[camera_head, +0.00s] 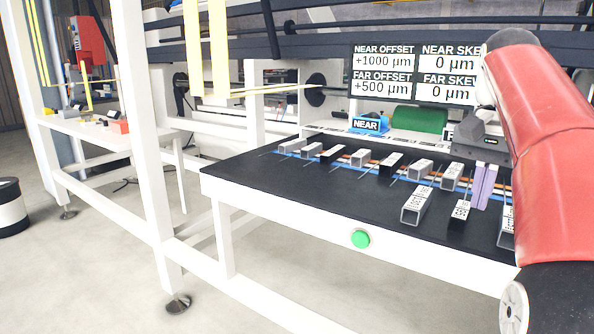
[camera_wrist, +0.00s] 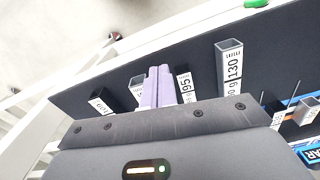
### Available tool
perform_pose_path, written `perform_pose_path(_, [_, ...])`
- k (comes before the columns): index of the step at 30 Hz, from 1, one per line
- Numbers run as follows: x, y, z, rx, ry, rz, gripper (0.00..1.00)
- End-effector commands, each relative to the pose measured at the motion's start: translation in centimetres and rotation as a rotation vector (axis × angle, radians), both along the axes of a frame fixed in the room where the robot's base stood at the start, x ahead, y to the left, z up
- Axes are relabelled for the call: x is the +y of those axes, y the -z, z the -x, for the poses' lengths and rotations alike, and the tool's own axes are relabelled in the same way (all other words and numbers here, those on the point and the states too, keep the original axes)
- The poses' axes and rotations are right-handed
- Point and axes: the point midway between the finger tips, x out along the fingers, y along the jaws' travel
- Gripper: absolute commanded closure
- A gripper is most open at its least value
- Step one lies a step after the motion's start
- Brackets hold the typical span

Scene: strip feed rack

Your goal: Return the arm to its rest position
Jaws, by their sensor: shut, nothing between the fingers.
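My gripper (camera_head: 483,186) has pale purple fingers and is shut with nothing between them. In the head view it is at the right, over the black table top (camera_head: 277,184), among the labelled blocks. My red and black arm covers the right edge of that view. In the wrist view the shut fingers (camera_wrist: 157,88) point up the picture, close to a block (camera_wrist: 184,85) marked 95. A taller block (camera_wrist: 229,66) marked 130 stands to their right. I cannot tell whether the fingers touch any block.
Several grey and black blocks (camera_head: 415,206) stand along the table, with thin rods between them. A display (camera_head: 413,74) with offset values is behind. A green button (camera_head: 360,239) is on the table's white front edge. White frame posts (camera_head: 150,130) stand left. The table's left front is clear.

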Motion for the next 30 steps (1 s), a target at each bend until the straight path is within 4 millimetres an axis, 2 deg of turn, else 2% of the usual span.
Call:
perform_pose_path(11, [2.9, 1.7, 1.6, -0.064, -0.117, 0.024, 1.0])
perform_pose_path(17, [5.5, 4.0, 3.6, -0.129, -0.225, 0.05, 1.0])
perform_pose_path(20, [7.3, 6.1, 5.3, -0.179, -0.306, 0.07, 1.0])
perform_pose_path(23, [9.3, 9.1, 7.7, -0.24, -0.405, 0.095, 1.0])
perform_pose_path(30, [12.8, 17.7, 13.3, -0.378, -0.622, 0.152, 1.0])
